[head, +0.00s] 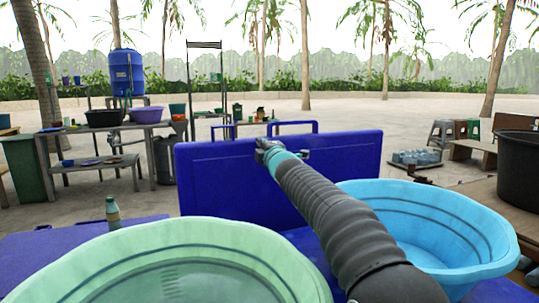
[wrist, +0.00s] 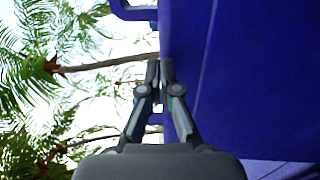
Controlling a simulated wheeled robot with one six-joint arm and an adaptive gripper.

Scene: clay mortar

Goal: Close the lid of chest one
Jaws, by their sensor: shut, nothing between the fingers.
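The blue chest lid (head: 225,185) stands raised and roughly upright in the middle of the head view. It fills the right side of the wrist view (wrist: 255,80). My gripper (head: 263,146) is at the lid's top edge, near its middle. In the wrist view my gripper (wrist: 160,64) has its fingers together and empty, right beside the lid edge. I cannot tell whether they touch it. The chest body below the lid is mostly hidden by my arm and the basins.
A green basin (head: 180,235) and a light blue basin (head: 430,215) stand in front, either side of my arm. A bottle (head: 112,212) stands on a flat blue surface (head: 50,250) at left. Tables with tubs and open sand lie behind.

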